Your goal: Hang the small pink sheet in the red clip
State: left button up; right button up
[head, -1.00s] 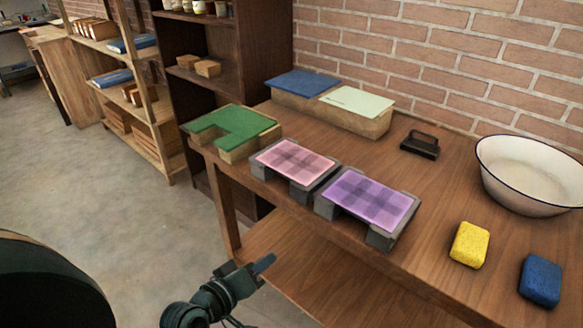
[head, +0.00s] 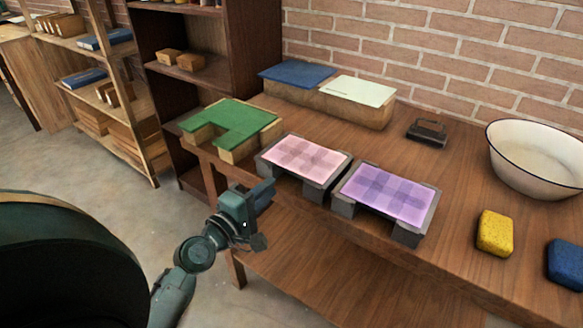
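The small pink sheet (head: 305,157) has a checked pattern. It lies flat on a low grey stand (head: 314,190) with a gap under its front, near the table's front edge. My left gripper (head: 264,195) is at the table's front edge, just in front of and left of the pink sheet's stand. It appears apart from the sheet and holds nothing that I can see. Its fingers overlap in this view, so their opening is hidden. My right gripper is not in view. No red clip shows in this view.
A purple checked sheet (head: 389,194) lies on a similar stand to the right. A green sheet (head: 233,120) lies on blocks to the left. Behind are boxes with blue (head: 297,75) and pale green (head: 358,91) tops. A basin (head: 540,160) and sponges (head: 495,232) stand right.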

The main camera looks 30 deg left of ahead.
pick_arm(q)
send_near(303, 158)
jog(key=w, duration=0.3)
jog(key=shift+p, duration=0.4)
jog(key=shift+w, duration=0.65)
jog(key=shift+f, duration=0.1)
grip_shut()
